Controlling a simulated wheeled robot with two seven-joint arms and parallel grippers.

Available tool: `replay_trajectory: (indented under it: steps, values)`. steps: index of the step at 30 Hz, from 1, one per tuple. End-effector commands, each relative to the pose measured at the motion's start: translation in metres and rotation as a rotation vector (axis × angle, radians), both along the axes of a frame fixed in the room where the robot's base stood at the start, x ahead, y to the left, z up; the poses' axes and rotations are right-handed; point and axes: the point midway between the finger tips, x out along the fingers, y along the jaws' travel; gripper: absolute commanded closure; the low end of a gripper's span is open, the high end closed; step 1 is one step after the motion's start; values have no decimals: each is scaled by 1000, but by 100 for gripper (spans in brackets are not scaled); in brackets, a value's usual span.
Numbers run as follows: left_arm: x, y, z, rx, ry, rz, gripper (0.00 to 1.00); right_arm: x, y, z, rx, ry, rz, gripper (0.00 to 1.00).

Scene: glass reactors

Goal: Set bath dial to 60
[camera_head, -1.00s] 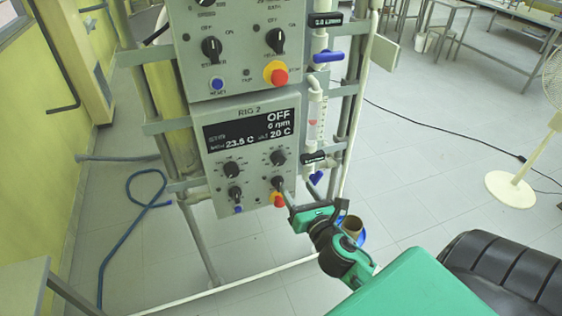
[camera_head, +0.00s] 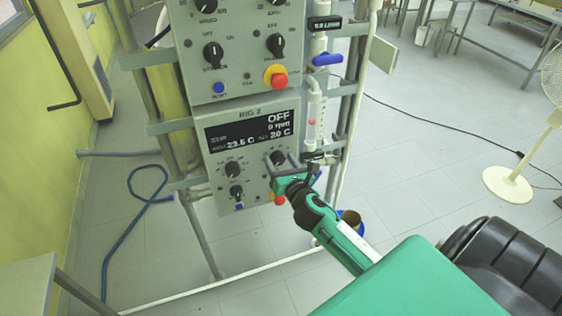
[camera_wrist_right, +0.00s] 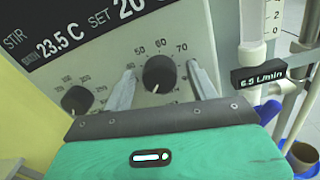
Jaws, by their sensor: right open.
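The bath dial (camera_head: 278,158) is the upper right black knob on the RIG 2 panel (camera_head: 220,185). In the right wrist view the bath dial (camera_wrist_right: 159,73) has 50, 60 and 70 printed above it, and a pale mark at its lower edge. The display (camera_head: 252,130) reads OFF, 0 rpm, 23.5 C and set 20 C. My right gripper (camera_head: 284,165) is open at the dial. In the wrist view its fingers (camera_wrist_right: 160,72) stand on either side of the knob, with visible gaps; contact is not seen. My left gripper is not in view.
A stir dial (camera_wrist_right: 77,98) sits left of the bath dial. A lower left knob (camera_head: 236,192) and a partly hidden red-yellow button (camera_head: 279,199) are below. A flow meter (camera_wrist_right: 272,74) reading 6.5 L/min and glass tubing stand close on the right. Another panel is above.

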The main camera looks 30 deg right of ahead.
Motion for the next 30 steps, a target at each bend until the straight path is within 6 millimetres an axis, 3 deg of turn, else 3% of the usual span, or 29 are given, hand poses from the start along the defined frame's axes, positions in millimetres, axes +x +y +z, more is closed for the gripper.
replay_trajectory:
  steps: [5,12,22,30]
  values:
    - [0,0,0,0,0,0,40,0,0,0,0,0,0,41]
    - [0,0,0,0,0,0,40,0,0,0,1,0,0,86]
    - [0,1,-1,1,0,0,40,0,0,-1,39,-8,0,86]
    - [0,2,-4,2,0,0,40,-1,0,-2,198,-47,-2,86]
